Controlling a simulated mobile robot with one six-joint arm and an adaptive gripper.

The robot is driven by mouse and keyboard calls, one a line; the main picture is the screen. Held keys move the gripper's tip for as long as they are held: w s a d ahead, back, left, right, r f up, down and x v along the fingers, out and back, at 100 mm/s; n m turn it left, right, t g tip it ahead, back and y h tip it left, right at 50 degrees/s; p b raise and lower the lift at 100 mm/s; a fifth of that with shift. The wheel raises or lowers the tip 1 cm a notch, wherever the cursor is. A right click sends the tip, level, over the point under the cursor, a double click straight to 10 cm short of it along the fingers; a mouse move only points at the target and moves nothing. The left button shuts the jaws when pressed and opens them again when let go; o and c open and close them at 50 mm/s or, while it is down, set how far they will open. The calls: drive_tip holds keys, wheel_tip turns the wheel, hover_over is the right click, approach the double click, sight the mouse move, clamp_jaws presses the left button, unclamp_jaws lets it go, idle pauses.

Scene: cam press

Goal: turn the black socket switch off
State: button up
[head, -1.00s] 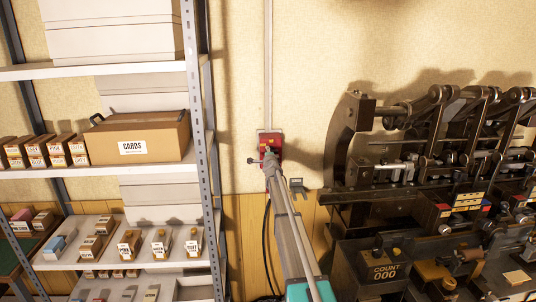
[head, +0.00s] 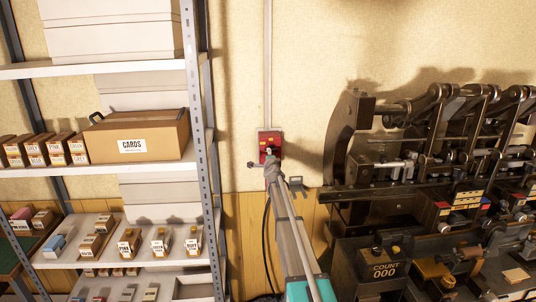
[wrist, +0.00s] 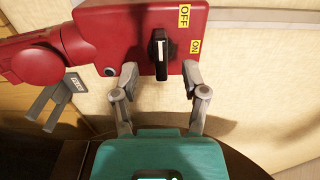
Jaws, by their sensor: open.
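The black socket switch (wrist: 158,56) is a knob with a white line on the face of a red box (wrist: 113,45) in the wrist view. Yellow OFF and ON labels (wrist: 184,16) sit to its right there. The knob stands lengthwise up and down in that view; I cannot tell which label it is set to. The red box (head: 264,137) also shows on the wall in the head view, partly behind my gripper (head: 271,163). My gripper (wrist: 161,74) is open, its fingertips on either side of the knob's lower end, apart from it. Contact with the box is unclear.
A red round connector (wrist: 50,58) joins the box at left in the wrist view. A metal shelf with a CARDS box (head: 150,130) stands left. A dark press machine (head: 375,205) stands right. A conduit (head: 268,60) runs above the box; a black cable hangs below.

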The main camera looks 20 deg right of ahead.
drive_tip(key=v, duration=0.6)
drive_tip(key=shift+s, duration=0.25)
drive_tip(key=shift+a, duration=0.1)
drive_tip(key=s+a+f+n+g+y+b, duration=0.1)
drive_tip(key=s+a+f+n+g+y, duration=0.15)
drive_tip(key=s+a+f+n, duration=0.35)
drive_tip(key=s+a+f+n+g+y+b, duration=0.1)
drive_tip(key=s+a+f+n+g+y, duration=0.2)
drive_tip(key=a, duration=0.5)
drive_tip(key=s+a+f+n+g+y+b, duration=0.1)
drive_tip(key=s+a+f+n+y, duration=0.25)
drive_tip(key=s+a, duration=0.35)
drive_tip(key=s+a+f+n+g+h, duration=0.1)
drive_tip(key=s+a+f+n+g, duration=0.1)
drive_tip(key=s, duration=0.8)
drive_tip(key=s+a+f+n+g+h+b, duration=0.1)
drive_tip(key=s+f+n+g, duration=0.2)
drive_tip(key=s, duration=0.7)
drive_tip(key=s+a+f+n+g+h+b, duration=0.1)
drive_tip(key=s+a+f+n+g+h, duration=0.1)
drive_tip(key=s+f+g, duration=0.4)
drive_tip(key=s+n, duration=0.1)
drive_tip(key=s, duration=0.3)
drive_tip(key=shift+a, duration=0.35)
drive_tip(key=shift+d+n, duration=0.1)
drive_tip(key=shift+n, duration=0.15)
